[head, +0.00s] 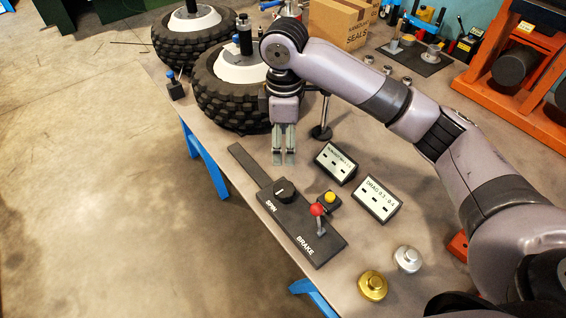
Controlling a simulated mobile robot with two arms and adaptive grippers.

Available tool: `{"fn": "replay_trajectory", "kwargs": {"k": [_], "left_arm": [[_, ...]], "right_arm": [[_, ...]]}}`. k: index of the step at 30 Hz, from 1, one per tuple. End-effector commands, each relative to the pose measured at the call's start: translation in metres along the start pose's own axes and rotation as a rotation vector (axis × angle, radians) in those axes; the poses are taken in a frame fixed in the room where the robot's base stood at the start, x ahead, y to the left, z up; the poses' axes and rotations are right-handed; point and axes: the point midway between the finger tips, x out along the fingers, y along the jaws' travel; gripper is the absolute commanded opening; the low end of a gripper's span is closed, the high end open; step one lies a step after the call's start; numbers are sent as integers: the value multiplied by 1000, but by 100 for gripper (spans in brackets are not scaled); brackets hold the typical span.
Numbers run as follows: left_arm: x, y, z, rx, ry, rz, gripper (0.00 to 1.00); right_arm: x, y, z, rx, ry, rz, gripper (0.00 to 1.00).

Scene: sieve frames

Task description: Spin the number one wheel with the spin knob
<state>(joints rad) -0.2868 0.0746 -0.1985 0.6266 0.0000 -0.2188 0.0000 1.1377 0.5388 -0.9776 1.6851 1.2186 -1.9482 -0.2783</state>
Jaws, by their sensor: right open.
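A dark control panel (311,240) lies near the table's left edge, with a black round spin knob (284,190) above the label SPIN. A red-topped brake lever (317,209) stands farther along it, by the label BRAKE. My right gripper (283,160) points down with its two fingers apart and empty. In the picture it is just above the knob, apart from it. Two knobbly black wheels with white rims stand beyond: the nearer wheel (215,100) and the farther wheel (166,42). I cannot tell which is number one. My left gripper is not in view.
Two label displays (335,162) (378,197) and a yellow button (329,196) sit right of the panel. A gold weight (373,285) and a silver weight (408,259) stand at the front. A small post (321,132) stands by the nearer wheel. A cardboard box (335,22) is behind.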

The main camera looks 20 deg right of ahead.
Motion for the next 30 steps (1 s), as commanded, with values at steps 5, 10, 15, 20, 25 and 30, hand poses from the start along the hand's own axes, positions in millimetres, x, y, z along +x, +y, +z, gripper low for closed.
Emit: {"fn": "replay_trajectory", "kwargs": {"k": [5,10,15,20,25,30], "left_arm": [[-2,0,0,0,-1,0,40],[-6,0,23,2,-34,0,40],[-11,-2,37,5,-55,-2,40],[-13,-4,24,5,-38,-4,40],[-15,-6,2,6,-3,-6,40],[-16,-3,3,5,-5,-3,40]], "right_arm": [[13,-1,0,-1,-2,-4,69],[45,-1,1,1,-3,-5,69],[82,-1,1,1,-2,-5,69],[117,-1,1,1,-2,-3,69],[148,-1,0,0,-2,-2,69],[167,0,0,1,0,-1,69]]}}
